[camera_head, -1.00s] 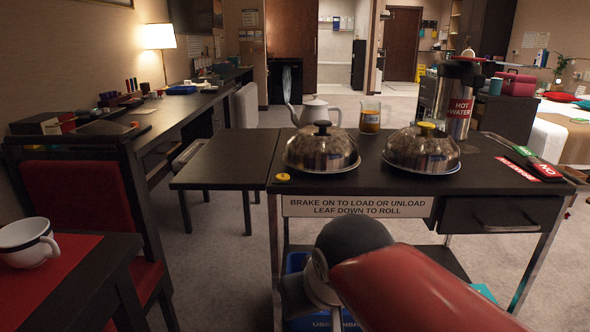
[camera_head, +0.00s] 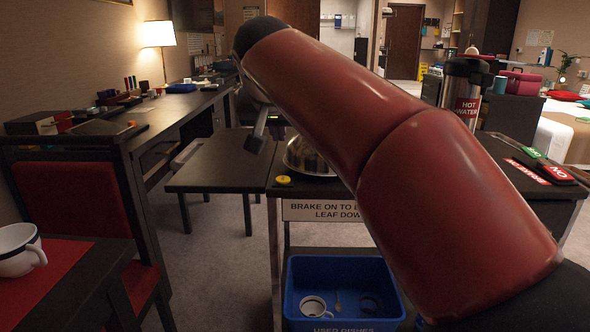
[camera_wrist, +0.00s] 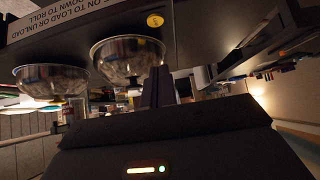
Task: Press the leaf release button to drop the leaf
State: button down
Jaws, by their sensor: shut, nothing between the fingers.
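The leaf release button (camera_head: 283,180), round and yellow, sits on the cart top at its front left corner, by the leaf's edge. It also shows in the wrist view (camera_wrist: 155,20), near the top of that upside-down picture. The leaf (camera_head: 212,168) is a dark flap, up and level at the cart's left side. My gripper (camera_head: 255,145) points down over the leaf, behind and left of the button and apart from it. Its dark fingers (camera_wrist: 157,88) are shut and empty. My red arm hides much of the cart top.
A steel dome (camera_head: 306,156) stands just behind the button, and two domes show in the wrist view. A hot water urn (camera_head: 464,92) and brake panels (camera_head: 545,172) are at the right. A blue bin (camera_head: 343,290) sits under the cart top. A red chair (camera_head: 70,205) stands left.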

send_over(283, 176)
jog(key=s, duration=0.4)
jog(key=f, duration=0.6)
jog(key=shift+w+f, duration=0.25)
jog(key=shift+f, duration=0.1)
jog(key=f, duration=0.2)
jog(key=f+b, duration=0.1)
jog(key=shift+w+f, duration=0.25)
jog(key=shift+f, duration=0.45)
